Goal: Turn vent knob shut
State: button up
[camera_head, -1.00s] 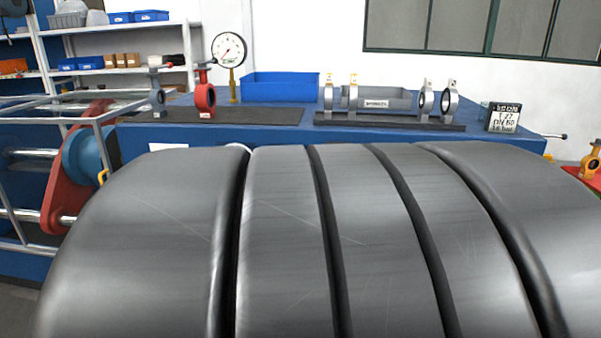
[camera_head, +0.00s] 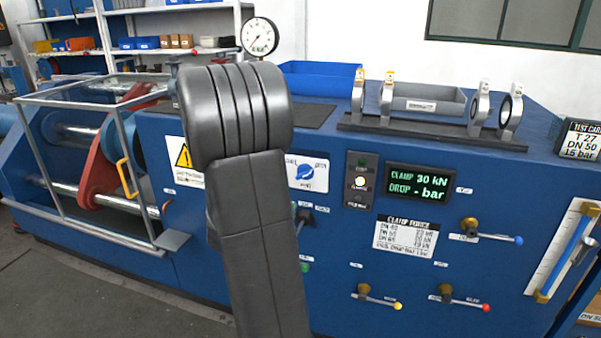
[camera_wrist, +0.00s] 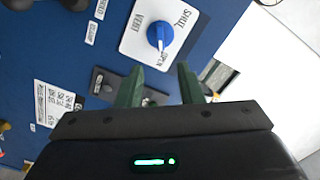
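The blue vent knob (camera_wrist: 161,36) sits on a white plate (camera_wrist: 137,40) on the blue panel in the wrist view. The plate reads SHUT, VENT and OPEN; a light mark on the knob appears to face the OPEN word. In the head view the knob (camera_head: 307,172) shows just right of my arm. My gripper (camera_wrist: 158,68) has its two green fingers spread with nothing between them. The knob lies beyond the fingertips, roughly in line with the gap, and appears apart from them. In the head view my arm hides the gripper.
A black switch box (camera_head: 361,180) and a lit display (camera_head: 419,181) sit right of the knob. Coloured-tip levers (camera_head: 376,297) stick out lower on the panel. A metal guard frame (camera_head: 88,165) stands left.

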aim_at(304, 177)
jog(key=shift+m+h, duration=0.3)
jog(key=p+x, duration=0.2)
jog(key=x, duration=1.2)
grip_shut()
